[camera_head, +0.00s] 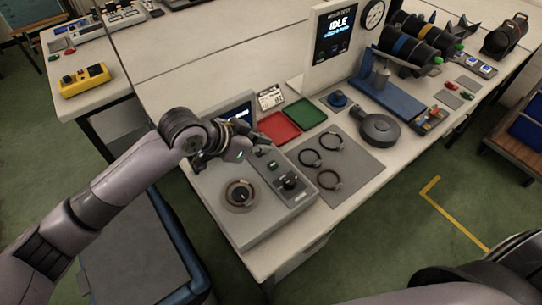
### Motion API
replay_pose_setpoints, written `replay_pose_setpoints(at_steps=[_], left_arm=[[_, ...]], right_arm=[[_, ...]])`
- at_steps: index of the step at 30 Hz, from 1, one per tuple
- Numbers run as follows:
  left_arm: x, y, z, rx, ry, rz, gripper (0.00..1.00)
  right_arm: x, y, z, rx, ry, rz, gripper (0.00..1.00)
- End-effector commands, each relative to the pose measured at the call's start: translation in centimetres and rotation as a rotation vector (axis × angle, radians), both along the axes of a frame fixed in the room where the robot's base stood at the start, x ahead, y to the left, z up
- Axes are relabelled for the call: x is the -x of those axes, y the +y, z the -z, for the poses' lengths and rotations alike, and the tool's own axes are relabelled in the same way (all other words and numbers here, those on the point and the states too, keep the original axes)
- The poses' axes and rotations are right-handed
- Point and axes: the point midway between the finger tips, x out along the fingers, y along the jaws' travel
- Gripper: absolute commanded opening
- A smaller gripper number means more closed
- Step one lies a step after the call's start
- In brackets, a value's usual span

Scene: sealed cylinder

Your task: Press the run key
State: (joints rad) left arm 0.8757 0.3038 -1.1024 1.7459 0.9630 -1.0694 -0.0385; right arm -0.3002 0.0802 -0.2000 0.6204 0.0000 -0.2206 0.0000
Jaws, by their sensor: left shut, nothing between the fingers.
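A grey bench machine (222,222) stands at the front of the table, with a round ringed fixture (239,194) on its top. A dark control panel (291,184) with a knob and small keys lies on its right side. A small green-lit key (271,165) shows near the panel's far end; I cannot read any label. My left gripper (245,153) is shut and empty, fingers pointing right, over the far part of the machine, close to the panel. I cannot tell whether it touches a key. It partly hides the machine's small screen (241,114). My right gripper is out of view.
Red (278,127) and green (306,114) trays lie behind the machine. A grey mat (355,166) with several dark rings lies to the right, beside a round dark device (379,130). An upright display (338,38) reads IDLE. A blue stand with dark cylinders (409,46) is at the back right.

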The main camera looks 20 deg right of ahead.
Motion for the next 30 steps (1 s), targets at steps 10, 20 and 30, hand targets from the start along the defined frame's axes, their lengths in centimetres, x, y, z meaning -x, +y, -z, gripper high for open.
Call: replay_pose_setpoints(at_steps=[10, 20, 30], left_arm=[[-0.9, -2.5, 5.2, -0.003, 0.001, -0.001, 0.00], [-0.9, -2.5, 6.7, 0.000, -0.001, 0.000, 0.00], [-0.9, -2.5, 8.0, 0.000, 0.002, -0.001, 0.00]], right_arm=[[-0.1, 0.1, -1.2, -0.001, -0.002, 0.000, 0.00], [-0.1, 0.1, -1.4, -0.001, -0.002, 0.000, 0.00], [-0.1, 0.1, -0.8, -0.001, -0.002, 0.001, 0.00]])
